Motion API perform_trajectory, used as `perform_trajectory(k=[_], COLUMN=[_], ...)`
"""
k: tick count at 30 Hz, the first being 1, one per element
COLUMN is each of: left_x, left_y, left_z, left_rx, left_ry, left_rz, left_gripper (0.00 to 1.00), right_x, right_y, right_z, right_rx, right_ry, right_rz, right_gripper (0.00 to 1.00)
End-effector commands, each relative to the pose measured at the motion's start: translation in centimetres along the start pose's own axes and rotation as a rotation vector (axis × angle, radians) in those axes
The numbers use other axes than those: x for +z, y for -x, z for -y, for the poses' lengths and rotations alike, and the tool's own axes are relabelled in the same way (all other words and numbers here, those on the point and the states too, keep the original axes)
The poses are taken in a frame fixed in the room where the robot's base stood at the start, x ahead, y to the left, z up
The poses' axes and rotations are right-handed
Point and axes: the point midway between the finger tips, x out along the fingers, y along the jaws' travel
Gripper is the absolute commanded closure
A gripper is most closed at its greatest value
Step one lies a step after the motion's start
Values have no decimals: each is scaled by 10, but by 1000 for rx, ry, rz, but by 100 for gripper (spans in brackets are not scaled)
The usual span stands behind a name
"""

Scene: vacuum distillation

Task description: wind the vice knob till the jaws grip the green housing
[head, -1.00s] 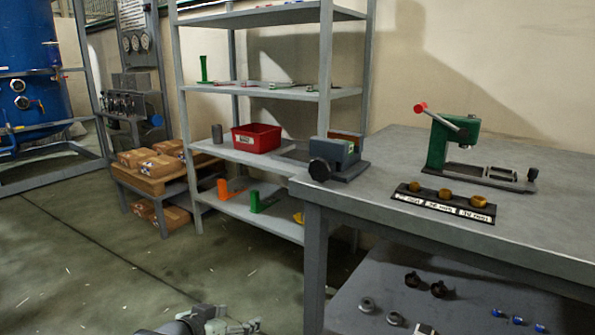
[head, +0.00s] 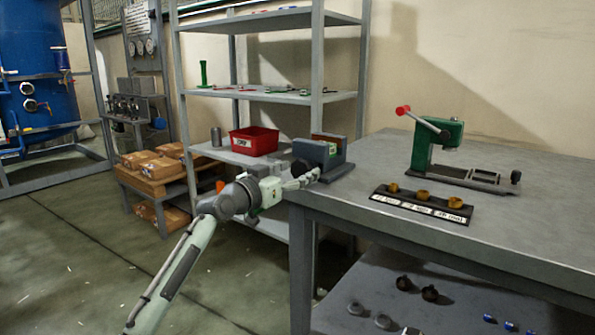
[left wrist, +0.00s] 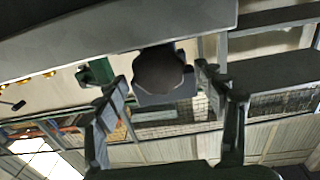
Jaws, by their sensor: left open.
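The grey vice (head: 338,168) stands at the left corner of the workbench. A small patch of green (head: 333,149) shows at its jaws, probably the green housing; I cannot tell whether the jaws touch it. The dark round vice knob (left wrist: 160,72) shows in the left wrist view, centred between the fingers; in the head view my gripper and the vice's angle hide most of it. My left gripper (head: 308,176) is open at the vice's knob side. In the left wrist view its fingers (left wrist: 163,88) stand on both sides of the knob, with gaps visible. My right gripper is not in view.
The workbench (head: 400,215) edge lies close to my left gripper. A green press with a red-tipped lever (head: 424,150) and a black holder with brass pieces (head: 420,207) stand on it. A shelf rack with a red bin (head: 254,141) stands behind the arm.

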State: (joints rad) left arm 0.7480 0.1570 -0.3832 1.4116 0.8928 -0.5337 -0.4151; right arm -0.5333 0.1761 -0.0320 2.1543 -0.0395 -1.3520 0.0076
Motion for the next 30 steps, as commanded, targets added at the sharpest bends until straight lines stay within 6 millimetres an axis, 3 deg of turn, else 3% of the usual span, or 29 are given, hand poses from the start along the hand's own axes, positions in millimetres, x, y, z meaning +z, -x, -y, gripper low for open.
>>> perform_trajectory(k=[10, 22, 30], left_x=[0, 0, 2], left_y=[-6, -6, -6], left_z=[0, 0, 0], left_rx=[0, 0, 0], left_ry=[0, 0, -32], left_rz=[0, 0, 1], left_gripper=[29, 78, 78], right_x=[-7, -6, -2], right_y=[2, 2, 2], right_z=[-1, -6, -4], right_rx=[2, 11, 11], right_ry=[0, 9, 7], right_rz=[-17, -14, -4], right_gripper=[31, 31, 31])
